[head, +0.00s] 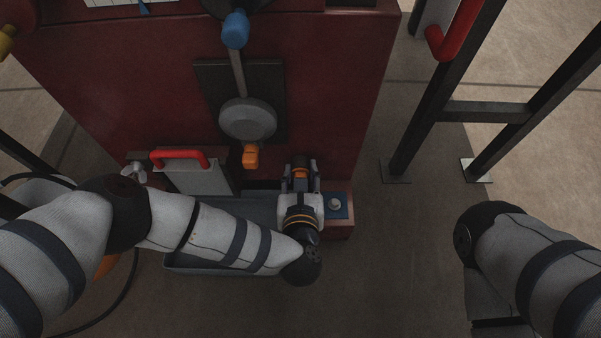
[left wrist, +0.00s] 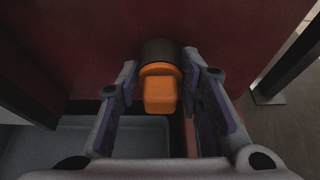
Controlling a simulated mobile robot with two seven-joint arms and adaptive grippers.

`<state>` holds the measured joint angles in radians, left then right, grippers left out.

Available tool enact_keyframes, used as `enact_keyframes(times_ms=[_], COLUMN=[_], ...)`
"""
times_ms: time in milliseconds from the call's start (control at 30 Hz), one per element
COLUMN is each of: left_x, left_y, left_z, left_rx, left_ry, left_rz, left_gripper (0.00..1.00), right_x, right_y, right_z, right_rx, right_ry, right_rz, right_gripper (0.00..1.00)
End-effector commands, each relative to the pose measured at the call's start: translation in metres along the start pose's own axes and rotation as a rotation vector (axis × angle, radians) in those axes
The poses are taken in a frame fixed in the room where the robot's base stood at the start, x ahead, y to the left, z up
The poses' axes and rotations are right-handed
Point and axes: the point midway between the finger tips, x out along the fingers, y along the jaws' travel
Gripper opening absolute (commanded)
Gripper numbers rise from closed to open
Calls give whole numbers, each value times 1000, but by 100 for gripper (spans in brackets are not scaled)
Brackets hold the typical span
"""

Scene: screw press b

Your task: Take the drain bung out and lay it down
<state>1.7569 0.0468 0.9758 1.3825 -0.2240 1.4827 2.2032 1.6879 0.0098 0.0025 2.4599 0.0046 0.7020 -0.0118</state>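The drain bung appears to be the orange block-shaped plug (left wrist: 160,92) set in a dark round collar (left wrist: 160,52) on the red machine wall. In the head view the bung (head: 300,173) shows between the fingers of my left gripper (head: 301,176). In the left wrist view my left gripper (left wrist: 164,82) has a finger on each side of the bung, with a visible gap at both sides. It is open. The bung sits in its collar. My right arm is at the right of the head view; its gripper is out of view.
A grey-blue tray (head: 185,264) lies below, partly hidden by my left arm. A blue pad with a pale knob (head: 335,204) sits right of my left gripper. A grey panel with a red handle (head: 180,158) stands left. An orange piece (head: 250,157) hangs under a round disc (head: 247,118).

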Motion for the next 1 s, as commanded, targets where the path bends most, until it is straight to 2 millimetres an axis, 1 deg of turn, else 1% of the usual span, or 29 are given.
enact_keyframes(times_ms=[67,100,167,200,467,567,667,767,900,1000], left_x=[0,0,0,0,0,-8,-28,-54,-86,-104], left_y=[0,0,0,0,0,0,0,0,0,0], left_z=[0,0,0,0,0,0,4,5,4,3], left_rx=[1,1,1,1,1,1,1,1,2,1], left_ry=[0,0,0,0,0,1,0,0,0,0], left_rz=[-1,-1,-1,-1,-1,-1,-2,-2,-2,-1], left_gripper=[6,38,52,56,56,56,56,56,56,56], right_x=[0,0,0,0,0,-2,-8,-15,-24,-28], right_y=[0,0,0,0,0,0,1,1,1,1], right_z=[0,0,0,0,0,2,9,14,17,18], right_rx=[0,0,0,0,0,0,2,5,8,10], right_ry=[0,0,1,1,1,4,13,28,53,65], right_rz=[0,0,0,0,0,0,1,1,-1,-2], right_gripper=[0,0,0,0,0,0,0,0,0,0])
